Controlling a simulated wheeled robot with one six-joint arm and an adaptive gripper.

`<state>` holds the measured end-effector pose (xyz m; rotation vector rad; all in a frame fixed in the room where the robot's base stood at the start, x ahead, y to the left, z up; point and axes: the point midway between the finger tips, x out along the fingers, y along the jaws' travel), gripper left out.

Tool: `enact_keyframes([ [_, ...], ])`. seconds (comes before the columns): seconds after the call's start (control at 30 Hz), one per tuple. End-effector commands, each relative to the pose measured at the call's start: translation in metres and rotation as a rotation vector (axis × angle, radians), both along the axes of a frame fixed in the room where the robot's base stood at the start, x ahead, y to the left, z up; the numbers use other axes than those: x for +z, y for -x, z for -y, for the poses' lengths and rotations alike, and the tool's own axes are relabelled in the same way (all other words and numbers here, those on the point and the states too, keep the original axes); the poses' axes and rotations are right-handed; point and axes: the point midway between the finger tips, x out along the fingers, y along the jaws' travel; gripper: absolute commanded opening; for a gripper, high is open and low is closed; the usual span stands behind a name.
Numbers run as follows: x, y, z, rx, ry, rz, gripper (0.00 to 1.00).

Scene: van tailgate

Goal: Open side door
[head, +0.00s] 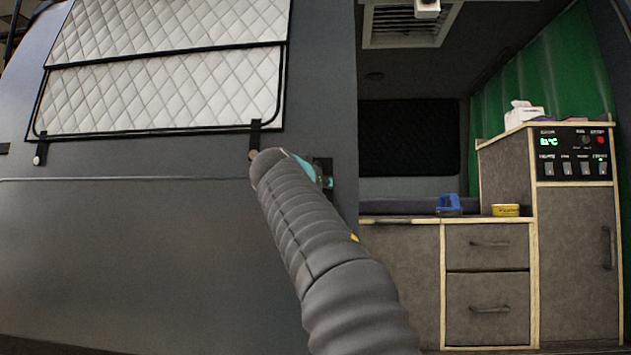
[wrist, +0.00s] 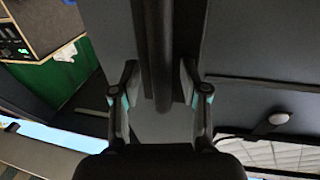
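The grey side door (head: 150,235) fills the left of the head view, with a quilted pale panel over its window. The van's interior shows through a wide opening to the right of its edge. My arm reaches up to that edge, and my gripper (head: 318,173) is at a dark handle fitting there, mostly hidden behind my wrist. In the wrist view, the two fingers of my gripper (wrist: 160,75) stand apart on either side of a dark bar (wrist: 153,40), likely the handle. Gaps show between the bar and both fingers, so it does not look gripped.
Inside the van are a cabinet with two drawers (head: 487,270) and a taller cabinet (head: 575,255) with a control panel (head: 573,153). A blue object (head: 449,205) and a yellow tin (head: 506,210) lie on the counter. A green curtain (head: 560,75) hangs behind.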

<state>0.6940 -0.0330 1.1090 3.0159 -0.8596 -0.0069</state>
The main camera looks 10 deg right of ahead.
Motion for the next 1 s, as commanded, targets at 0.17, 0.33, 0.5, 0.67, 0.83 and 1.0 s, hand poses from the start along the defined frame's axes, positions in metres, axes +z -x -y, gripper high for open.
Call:
enact_keyframes([
  [0.17,0.001,0.001,-0.002,0.002,0.001,0.002,0.45],
  [0.33,0.002,0.013,-0.009,0.003,0.002,0.003,0.45],
  [0.5,0.003,0.038,-0.025,0.005,0.002,0.003,0.45],
  [0.67,0.003,0.066,-0.042,0.005,0.001,0.003,0.45],
  [0.83,0.002,0.088,-0.056,0.002,0.001,0.002,0.45],
  [1.0,0.002,0.100,-0.063,0.001,0.001,0.002,0.45],
])
